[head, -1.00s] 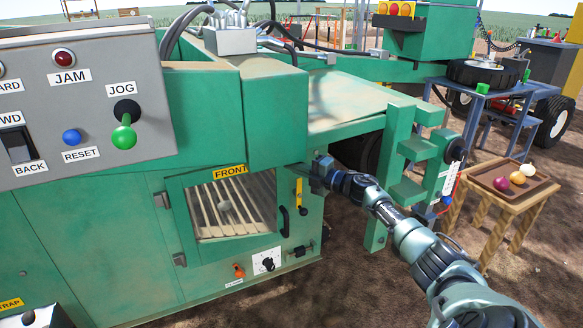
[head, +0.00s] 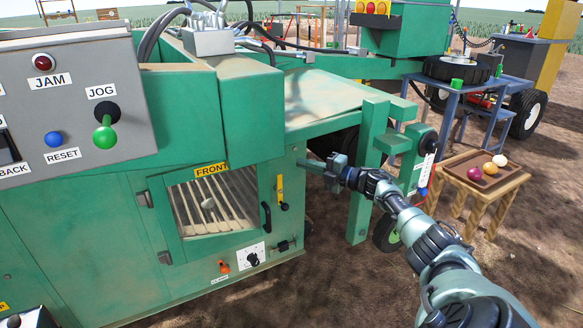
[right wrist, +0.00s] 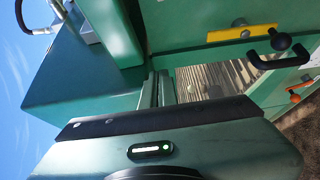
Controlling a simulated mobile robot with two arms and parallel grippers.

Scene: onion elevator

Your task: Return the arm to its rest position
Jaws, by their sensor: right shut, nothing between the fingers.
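My right gripper (head: 312,164) is shut and empty in the head view. It is in the air in front of the green machine (head: 100,235), to the right of the FRONT window hatch (head: 212,205) and its yellow-tagged handle (head: 282,192). My right arm reaches in from the lower right. In the right wrist view, the shut fingers (right wrist: 158,88) point toward the machine, with the hatch's slatted window (right wrist: 215,80) and black handle (right wrist: 277,54) beyond, apart from them. My left gripper is not seen.
A grey control panel (head: 75,100) with JAM lamp, RESET button and green JOG lever is at the left. A green post (head: 365,175) stands close beside my right arm. A wooden table (head: 470,190) with a tray of onions is at the right. Bare soil lies at the lower right.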

